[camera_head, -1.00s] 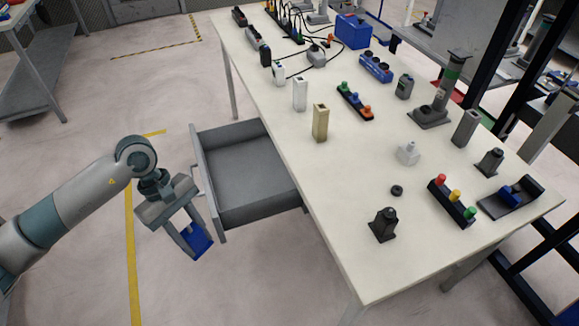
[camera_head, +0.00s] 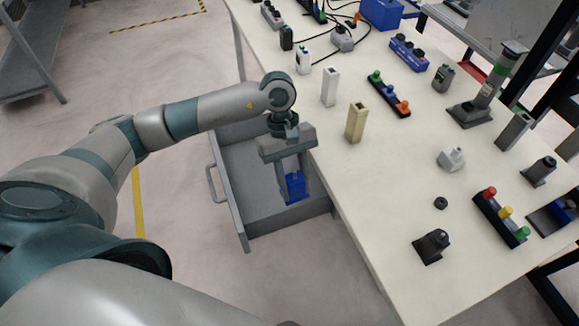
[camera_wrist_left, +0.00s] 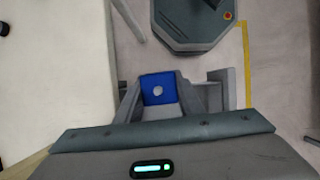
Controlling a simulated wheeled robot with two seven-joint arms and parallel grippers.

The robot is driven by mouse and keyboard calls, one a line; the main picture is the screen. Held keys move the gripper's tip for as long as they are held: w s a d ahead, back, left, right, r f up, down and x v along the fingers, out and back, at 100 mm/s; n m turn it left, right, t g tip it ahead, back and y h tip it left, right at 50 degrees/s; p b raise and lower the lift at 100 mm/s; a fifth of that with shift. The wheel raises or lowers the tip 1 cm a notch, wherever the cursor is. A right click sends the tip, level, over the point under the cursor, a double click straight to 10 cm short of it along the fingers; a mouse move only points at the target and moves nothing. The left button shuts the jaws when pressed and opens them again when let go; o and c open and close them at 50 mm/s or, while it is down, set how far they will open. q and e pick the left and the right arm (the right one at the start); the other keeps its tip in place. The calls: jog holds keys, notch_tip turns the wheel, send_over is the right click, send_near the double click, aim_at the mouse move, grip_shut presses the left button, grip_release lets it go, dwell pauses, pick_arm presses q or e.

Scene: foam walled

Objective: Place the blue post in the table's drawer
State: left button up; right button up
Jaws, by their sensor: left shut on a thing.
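The blue post (camera_head: 295,184) is held between the fingers of my left gripper (camera_head: 294,189), which is shut on it. In the left wrist view the post's blue end with a round pale hole (camera_wrist_left: 158,88) shows between the two fingers. In the head view the gripper points down and overlaps the open grey drawer (camera_head: 243,222) of the table (camera_head: 370,200). I cannot tell exactly how far the post is above the drawer floor. No other object shows in the visible part of the drawer. My right gripper is not in view.
A tan post (camera_head: 356,122) and a white post (camera_head: 331,87) stand near the table edge above the drawer. A dark fitting (camera_head: 432,246) and a black ring (camera_head: 441,203) are nearer the front. The drawer handle (camera_head: 213,184) faces left.

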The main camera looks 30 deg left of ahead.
pick_arm(q)
jog(key=shift+w+d, duration=0.1)
jog(key=shift+w, duration=0.1)
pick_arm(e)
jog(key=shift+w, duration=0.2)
pick_arm(q)
jog(key=shift+r, duration=0.1)
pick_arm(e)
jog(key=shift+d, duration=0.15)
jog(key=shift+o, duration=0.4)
